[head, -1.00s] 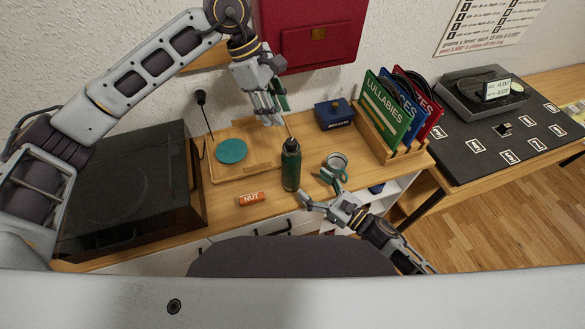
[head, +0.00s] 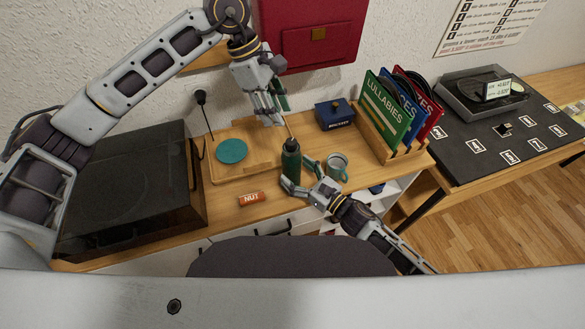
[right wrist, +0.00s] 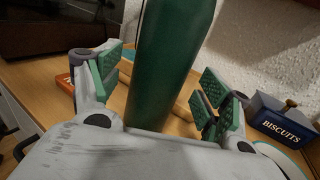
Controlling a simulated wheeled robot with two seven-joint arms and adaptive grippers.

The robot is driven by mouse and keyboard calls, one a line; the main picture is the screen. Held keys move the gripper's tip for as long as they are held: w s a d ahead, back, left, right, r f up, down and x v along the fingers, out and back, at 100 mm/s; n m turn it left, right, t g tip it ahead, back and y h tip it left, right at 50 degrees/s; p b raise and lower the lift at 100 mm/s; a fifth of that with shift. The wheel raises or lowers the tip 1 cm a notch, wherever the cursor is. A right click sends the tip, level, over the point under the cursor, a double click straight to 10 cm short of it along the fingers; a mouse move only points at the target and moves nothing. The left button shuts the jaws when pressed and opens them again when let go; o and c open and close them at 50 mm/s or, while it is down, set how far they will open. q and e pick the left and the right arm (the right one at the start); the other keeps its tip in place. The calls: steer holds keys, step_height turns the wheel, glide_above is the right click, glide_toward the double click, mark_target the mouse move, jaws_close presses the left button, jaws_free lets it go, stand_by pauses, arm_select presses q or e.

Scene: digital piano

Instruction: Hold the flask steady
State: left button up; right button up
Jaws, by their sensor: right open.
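The flask (head: 291,168) is a dark green bottle with a black top, standing upright near the front edge of the wooden counter. My right gripper (head: 301,175) is open, with its fingers on either side of the flask. In the right wrist view the flask (right wrist: 170,62) rises between the green-padded fingers (right wrist: 162,92), with visible gaps to the pads; its top is cut off. My left gripper (head: 272,115) hangs above and behind the flask, over the tray's right side. Whether its fingers are open or shut is unclear. A thin tan strip shows between it and the flask's top.
A grey mug (head: 337,163) stands close right of my right gripper. An orange NUT bar (head: 250,199) lies left of the flask. A wooden tray (head: 262,164) with a teal disc, a blue biscuit box (head: 334,114) and a record rack (head: 399,153) stand behind.

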steer(key=shift+x, duration=1)
steer(key=c, duration=1.6)
steer(key=shift+o, duration=0.2)
